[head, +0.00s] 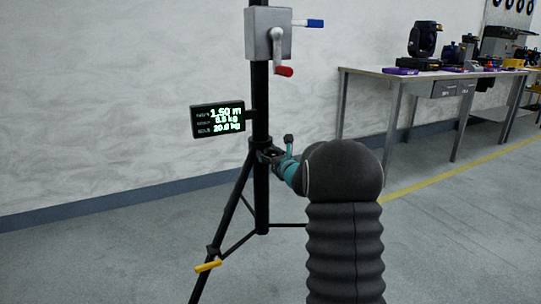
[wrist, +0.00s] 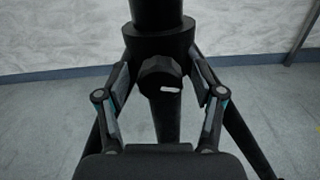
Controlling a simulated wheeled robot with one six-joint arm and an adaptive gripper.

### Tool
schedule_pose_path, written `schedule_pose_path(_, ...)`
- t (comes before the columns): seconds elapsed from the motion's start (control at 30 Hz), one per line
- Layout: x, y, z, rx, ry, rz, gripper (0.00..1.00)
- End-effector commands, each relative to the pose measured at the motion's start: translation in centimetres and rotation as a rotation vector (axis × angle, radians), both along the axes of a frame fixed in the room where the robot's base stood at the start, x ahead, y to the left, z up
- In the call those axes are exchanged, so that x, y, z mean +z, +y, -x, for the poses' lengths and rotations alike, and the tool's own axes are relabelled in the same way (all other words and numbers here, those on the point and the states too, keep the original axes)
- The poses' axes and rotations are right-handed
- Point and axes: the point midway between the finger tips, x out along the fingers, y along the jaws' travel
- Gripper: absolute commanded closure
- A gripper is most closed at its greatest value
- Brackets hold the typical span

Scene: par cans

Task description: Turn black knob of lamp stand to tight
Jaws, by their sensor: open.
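The lamp stand (head: 261,110) is a black upright pole on spread tripod legs, left of the middle in the head view. In the wrist view its black knob (wrist: 160,80), with a pale mark on its face, sits below the collar (wrist: 160,40) of the pole. My gripper (wrist: 164,80) is open, with one finger on each side of the knob. I cannot tell whether either finger touches it. In the head view my gripper (head: 272,157) is at the pole, and the knob is hidden there.
A grey winch box (head: 268,34) with a red-handled crank and a blue lever is high on the pole. A display (head: 218,119) reads 1.50 m. A yellow lever (head: 208,266) is on a tripod leg. A workbench (head: 420,75) with equipment stands at the right.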

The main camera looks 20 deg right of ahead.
Motion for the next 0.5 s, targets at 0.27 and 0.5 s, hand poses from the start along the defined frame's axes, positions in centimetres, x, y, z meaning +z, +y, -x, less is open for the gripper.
schedule_pose_path(0.27, 0.00, -0.02, 0.04, 0.000, 0.000, 0.000, 0.85)
schedule_pose_path(0.5, 0.00, -0.03, 0.04, 0.000, 0.000, -0.006, 0.92)
